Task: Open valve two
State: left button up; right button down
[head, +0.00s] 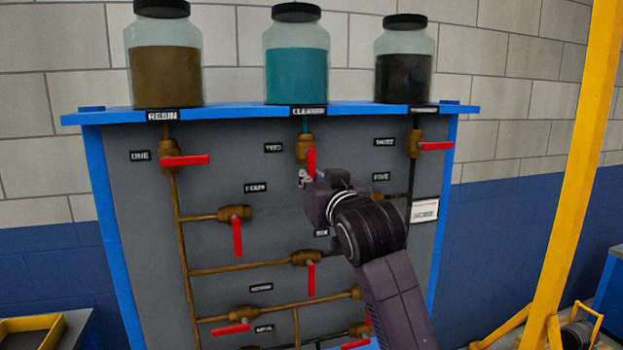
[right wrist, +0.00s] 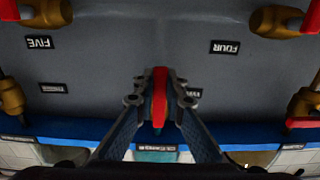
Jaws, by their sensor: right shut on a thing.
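Valve two (head: 304,143) is a brass valve at the top middle of the grey panel, beside its small black label (head: 273,148) and below the jar of teal liquid (head: 297,62). Its red handle (head: 311,161) hangs upright, roughly in line with the pipe; it also shows in the right wrist view (right wrist: 160,90). My right gripper (head: 306,179) is at this handle, its fingers on either side, shut on it. The gripper and wrist hide the pipe below the valve. My left gripper is not in view.
Valve one (head: 166,158) and valve three (head: 414,143) have sideways red handles. Valve four (head: 235,214) and several lower valves share the panel (head: 130,200). A brown jar (head: 165,75) and a dark jar (head: 403,75) stand on the blue shelf. A yellow post (head: 575,170) stands at right.

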jog(key=c, duration=2)
grip_release()
jog(key=shift+o, duration=0.2)
jog(key=v, duration=1.2)
